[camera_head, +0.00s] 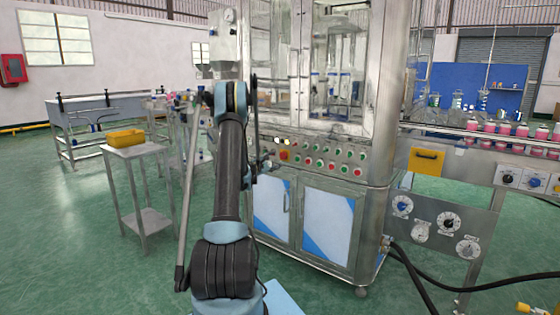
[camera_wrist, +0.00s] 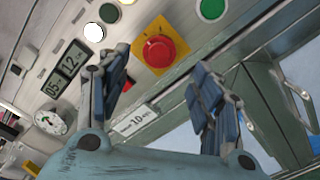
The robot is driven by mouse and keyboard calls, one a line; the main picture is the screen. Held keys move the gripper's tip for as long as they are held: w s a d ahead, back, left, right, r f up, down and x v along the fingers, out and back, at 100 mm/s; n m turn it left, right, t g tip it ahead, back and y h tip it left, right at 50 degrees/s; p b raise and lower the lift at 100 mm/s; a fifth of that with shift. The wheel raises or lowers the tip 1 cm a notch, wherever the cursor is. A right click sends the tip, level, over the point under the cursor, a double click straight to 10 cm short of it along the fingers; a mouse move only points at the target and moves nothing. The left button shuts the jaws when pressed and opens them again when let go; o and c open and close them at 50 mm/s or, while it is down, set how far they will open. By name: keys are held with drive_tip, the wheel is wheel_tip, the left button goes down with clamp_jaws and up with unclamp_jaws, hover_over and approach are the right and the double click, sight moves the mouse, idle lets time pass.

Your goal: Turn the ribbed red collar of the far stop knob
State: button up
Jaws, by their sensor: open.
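A red stop knob (camera_wrist: 159,49) with a round collar sits on a yellow square plate in the wrist view, on a grey metal panel. Ribs on the collar are too small to tell. In the head view a small red knob (camera_head: 284,156) shows on the cabinet's control panel, just right of my arm. My gripper (camera_wrist: 162,72) is open, with one finger left and below the knob and the other right and below it. The knob appears between and beyond the fingertips; no contact shows. In the head view the gripper is mostly hidden by my arm.
A green button (camera_wrist: 212,9), a lit white button (camera_wrist: 94,32), a digital display (camera_wrist: 63,69) and a dial (camera_wrist: 52,121) surround the knob. The steel cabinet (camera_head: 325,215) stands ahead. A small table (camera_head: 136,151) with a yellow bin (camera_head: 126,138) stands left; green floor between is clear.

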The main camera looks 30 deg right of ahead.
sight(282, 156)
drive_tip(key=x, duration=0.6)
drive_tip(key=shift+w+d, duration=0.15)
drive_tip(key=shift+d, duration=0.2)
